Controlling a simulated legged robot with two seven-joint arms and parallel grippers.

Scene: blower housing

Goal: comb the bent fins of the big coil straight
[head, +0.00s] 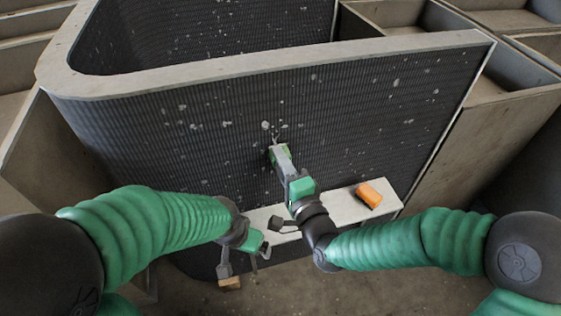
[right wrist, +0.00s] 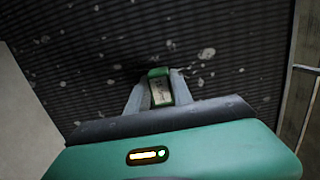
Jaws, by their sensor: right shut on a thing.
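The big coil (head: 350,110) is a dark finned wall with a pale top rim, curving away at the left. Pale spots, which look like bent fins, are scattered over its face; they also show on the coil in the right wrist view (right wrist: 100,60). My right gripper (head: 279,155) is shut on a small green tool with a pale label, seemingly the fin comb (right wrist: 160,88). The tool is at or close to the coil face, just below a cluster of pale spots; contact is not clear. My left gripper (head: 243,256) hangs low near the ledge, its jaws unclear.
A pale ledge (head: 387,203) runs along the coil's foot. An orange block (head: 368,195) lies on it, right of my right gripper. A small tan block (head: 230,283) is below my left gripper. Concrete-like walls (head: 500,125) stand at the right.

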